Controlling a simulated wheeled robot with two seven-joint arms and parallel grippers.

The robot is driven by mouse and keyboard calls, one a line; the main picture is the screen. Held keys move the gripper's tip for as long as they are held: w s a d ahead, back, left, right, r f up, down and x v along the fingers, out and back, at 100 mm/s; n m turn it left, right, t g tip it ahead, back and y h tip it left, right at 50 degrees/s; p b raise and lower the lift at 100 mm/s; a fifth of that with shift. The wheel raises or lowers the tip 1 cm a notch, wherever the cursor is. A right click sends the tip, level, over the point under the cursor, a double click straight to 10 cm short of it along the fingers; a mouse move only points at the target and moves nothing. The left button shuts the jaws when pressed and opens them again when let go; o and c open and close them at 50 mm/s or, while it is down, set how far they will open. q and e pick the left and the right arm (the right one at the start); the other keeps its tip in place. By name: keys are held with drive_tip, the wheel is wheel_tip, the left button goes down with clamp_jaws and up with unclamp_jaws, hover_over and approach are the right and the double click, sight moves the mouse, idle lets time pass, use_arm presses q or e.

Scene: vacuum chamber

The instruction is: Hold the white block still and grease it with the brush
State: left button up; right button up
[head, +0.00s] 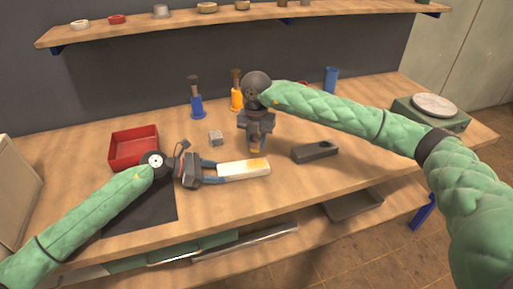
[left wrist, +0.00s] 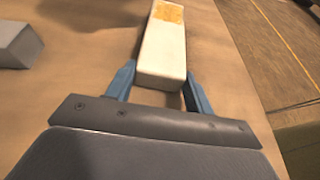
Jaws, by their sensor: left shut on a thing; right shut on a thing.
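The white block (head: 238,170) lies lengthwise on the table, with a yellow-orange grease patch (head: 258,163) on its right end. The block also shows in the left wrist view (left wrist: 161,55), with the patch at its far end. My left gripper (head: 213,171) is shut on the block's left end, one blue finger on each side. My right gripper (head: 258,138) points down just above and behind the greased end. It is shut on a small orange-tinted thing, seemingly the brush (head: 256,149), mostly hidden by the gripper. I cannot tell whether its tip touches the block.
A red tray (head: 112,153), a small grey cube (head: 215,138), a blue holder with a brush (head: 196,105) and an orange one (head: 236,98) stand behind. A dark grey block (head: 315,152) lies to the right, a scale (head: 433,108) farther right. The front edge is near.

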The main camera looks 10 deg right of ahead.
drive_tip(key=shift+r, duration=2.15)
use_arm(q)
drive_tip(key=o, duration=1.3)
drive_tip(key=v, duration=1.2)
drive_tip(key=shift+f, duration=0.15)
use_arm(e)
drive_tip(key=shift+s+f, duration=0.1)
